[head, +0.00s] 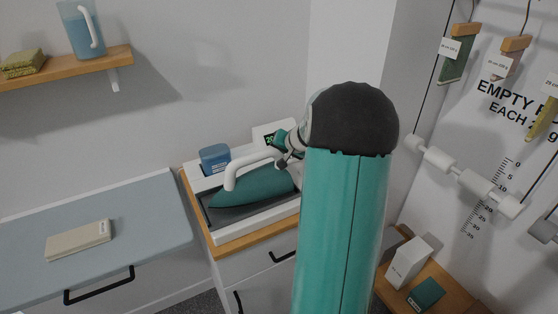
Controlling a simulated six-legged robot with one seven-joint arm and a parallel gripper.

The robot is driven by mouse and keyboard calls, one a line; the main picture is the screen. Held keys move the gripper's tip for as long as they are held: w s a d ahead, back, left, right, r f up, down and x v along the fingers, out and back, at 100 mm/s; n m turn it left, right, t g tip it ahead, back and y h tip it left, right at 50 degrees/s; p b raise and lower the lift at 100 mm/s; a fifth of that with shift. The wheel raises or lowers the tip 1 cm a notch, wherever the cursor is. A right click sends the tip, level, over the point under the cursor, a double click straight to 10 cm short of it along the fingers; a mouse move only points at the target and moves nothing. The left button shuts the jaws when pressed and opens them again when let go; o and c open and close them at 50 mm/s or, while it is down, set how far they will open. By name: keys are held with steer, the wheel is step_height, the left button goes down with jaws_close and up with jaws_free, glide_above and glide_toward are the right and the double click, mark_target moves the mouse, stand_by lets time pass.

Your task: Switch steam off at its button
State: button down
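A steam iron with a teal body (250,190) and a white handle (246,168) rests on a white station (225,233) on a wood-topped cabinet. A blue tank (214,157) stands at the station's back left. A small dark display (268,139) with green digits shows at its back right. The steam button cannot be made out. My teal arm, with a dark rounded cap, rises in front and covers the station's right side. The end of my arm, with my gripper (284,152), is beside the display, mostly hidden. Its fingers are too small and covered to read.
A blue-grey worktop (140,225) with a beige block (79,239) lies left. A wooden shelf (110,62) holds a blue jug (82,30) and folded cloths (22,63). At right, a wall board (500,150) has hanging tags and rods; white (408,262) and green boxes (426,294) stand below.

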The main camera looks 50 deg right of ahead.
steer(key=shift+r, duration=2.6)
